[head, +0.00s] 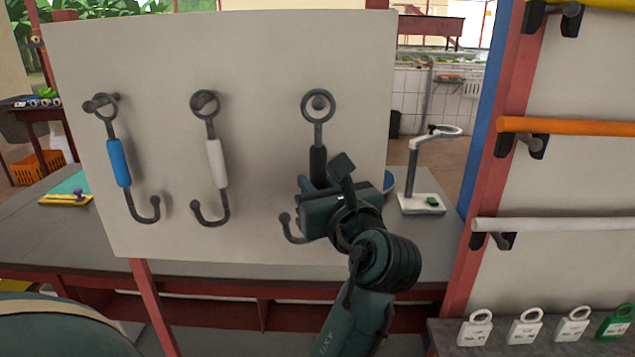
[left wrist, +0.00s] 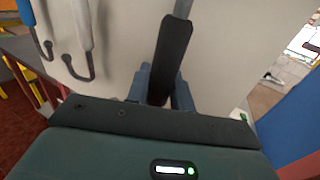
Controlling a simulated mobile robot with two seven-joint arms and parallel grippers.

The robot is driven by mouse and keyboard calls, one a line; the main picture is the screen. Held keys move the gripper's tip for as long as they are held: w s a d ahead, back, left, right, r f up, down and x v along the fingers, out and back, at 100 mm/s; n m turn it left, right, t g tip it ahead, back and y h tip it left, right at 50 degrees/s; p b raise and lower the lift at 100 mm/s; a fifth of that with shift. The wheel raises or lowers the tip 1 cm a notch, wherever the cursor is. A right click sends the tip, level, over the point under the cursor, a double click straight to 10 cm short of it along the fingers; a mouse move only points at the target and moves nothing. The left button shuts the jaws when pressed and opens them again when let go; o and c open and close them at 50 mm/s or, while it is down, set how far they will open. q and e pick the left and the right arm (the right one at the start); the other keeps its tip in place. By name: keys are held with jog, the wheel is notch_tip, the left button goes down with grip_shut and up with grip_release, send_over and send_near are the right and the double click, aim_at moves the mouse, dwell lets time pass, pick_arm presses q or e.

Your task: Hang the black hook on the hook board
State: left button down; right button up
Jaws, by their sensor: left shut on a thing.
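The black hook (head: 318,160) is upright in front of the right part of the pale hook board (head: 262,60). Its grey ring is at the top, and its curved end shows below, left of my gripper. The ring appears around the right peg (head: 318,101) in the head view; I cannot tell how far the peg passes through it. My left gripper (head: 318,184) is shut on the black handle, which also shows between the fingers in the left wrist view (left wrist: 172,48). The ring is out of the left wrist view. My right gripper is not in view.
A blue-handled hook (head: 119,163) and a white-handled hook (head: 216,164) hang from the board's other pegs. A stand with a ring (head: 412,170) is behind on the right. A red post (head: 510,130) and a rack with bars (head: 565,126) stand further right.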

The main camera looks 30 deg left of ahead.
pick_arm(q)
jog(key=shift+w+a+r+p, duration=0.1)
jog(key=shift+w+a+p, duration=0.05)
jog(key=shift+p, duration=0.4)
dwell(0.8)
jog(key=shift+w+a+p, duration=0.35)
jog(key=shift+w+p, duration=0.2)
jog(key=shift+w, duration=0.1)
jog(key=shift+w+a+p, duration=0.35)
jog(key=shift+w+p, duration=0.2)
jog(key=shift+w, duration=0.05)
dwell(0.8)
jog(key=shift+w+a+p, duration=0.45)
jog(key=shift+w, duration=0.25)
dwell(0.6)
jog(key=shift+w+f, duration=0.1)
jog(key=shift+f, duration=0.35)
dwell(0.5)
jog(key=c, duration=1.1)
grip_release()
jog(key=shift+c, duration=0.2)
